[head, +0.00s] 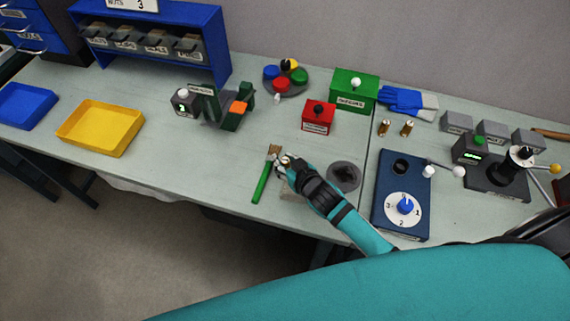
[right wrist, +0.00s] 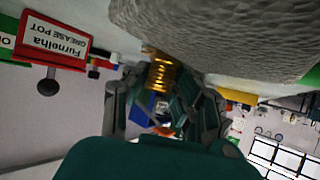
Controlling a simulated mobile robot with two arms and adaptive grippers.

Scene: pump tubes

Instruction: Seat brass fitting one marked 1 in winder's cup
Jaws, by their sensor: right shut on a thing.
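My right gripper (head: 289,161) is over the front middle of the table, just right of a green-handled brush (head: 264,180). In the right wrist view it is shut on a brass fitting (right wrist: 161,73), ridged and gold; its mark cannot be read. The fitting is mostly hidden by the gripper in the head view. Two other brass fittings stand upright at the back right, one on the left (head: 383,128) and one on the right (head: 407,129). A blue box (head: 389,211) with a numbered dial, a black round cup (head: 401,166) and a white-knobbed crank stands to the right. My left gripper is not in view.
A red grease pot box (head: 318,117) and a green box (head: 353,90) stand behind. A black machine with levers (head: 497,182) is far right.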

